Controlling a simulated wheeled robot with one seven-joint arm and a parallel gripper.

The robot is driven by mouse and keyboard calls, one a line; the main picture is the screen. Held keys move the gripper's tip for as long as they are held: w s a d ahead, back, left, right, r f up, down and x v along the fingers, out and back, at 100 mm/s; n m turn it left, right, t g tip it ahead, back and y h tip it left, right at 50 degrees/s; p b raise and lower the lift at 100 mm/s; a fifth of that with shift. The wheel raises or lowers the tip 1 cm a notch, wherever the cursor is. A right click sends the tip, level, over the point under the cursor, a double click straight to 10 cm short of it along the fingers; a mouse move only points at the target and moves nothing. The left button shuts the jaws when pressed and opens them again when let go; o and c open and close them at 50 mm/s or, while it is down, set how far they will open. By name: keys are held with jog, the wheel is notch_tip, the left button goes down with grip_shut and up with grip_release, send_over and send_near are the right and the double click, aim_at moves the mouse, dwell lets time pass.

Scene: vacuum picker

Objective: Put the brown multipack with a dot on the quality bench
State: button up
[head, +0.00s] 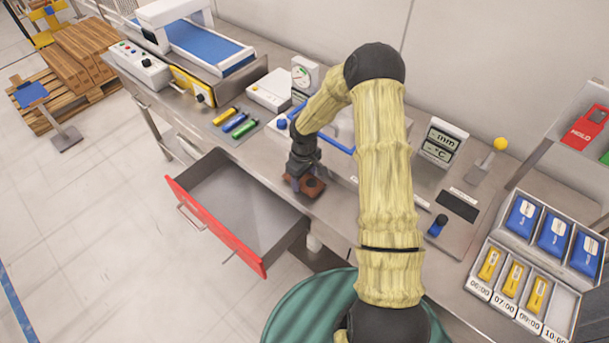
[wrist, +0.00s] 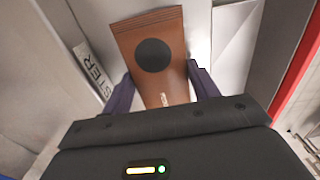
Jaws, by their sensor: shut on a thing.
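The brown multipack (head: 314,184) has a black round dot on its face, which shows clearly in the wrist view (wrist: 172,84). My gripper (head: 298,180) is shut on it, with one dark finger on each side of the pack in the wrist view (wrist: 162,90). The pack is at the front edge of the grey metal bench (head: 334,208), just right of the open drawer. I cannot tell whether it touches the bench top. Part of the pack is hidden behind my gripper in the head view. No label that I can read names the quality bench.
An open drawer with a red front (head: 215,227) juts out below the bench. Yellow, green and blue cylinders (head: 234,121) lie left of my gripper. A display (head: 442,143) and a tray of blue and yellow packs (head: 525,217) stand to the right.

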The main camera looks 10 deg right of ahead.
aim_at(305, 178)
jog(key=shift+d+f, duration=0.1)
jog(key=shift+f, duration=0.1)
jog(key=o, duration=1.1)
jog(key=shift+r, duration=0.1)
notch_tip(305, 178, up, 12)
jog(key=b, duration=0.2)
jog(key=shift+r+b, duration=0.1)
jog(key=shift+b, duration=0.25)
jog(key=s+r+m+t, duration=0.1)
jog(key=s+r+m, duration=0.1)
jog(key=s, duration=0.5)
jog(key=s+r+m, duration=0.2)
jog(key=s+r, duration=0.1)
jog(key=s, duration=0.4)
jog(key=s+r+m+t, duration=0.1)
jog(key=s+r+m, duration=0.2)
jog(key=s, duration=0.3)
jog(key=shift+s+r+t, duration=0.3)
jog(key=shift+s, duration=0.1)
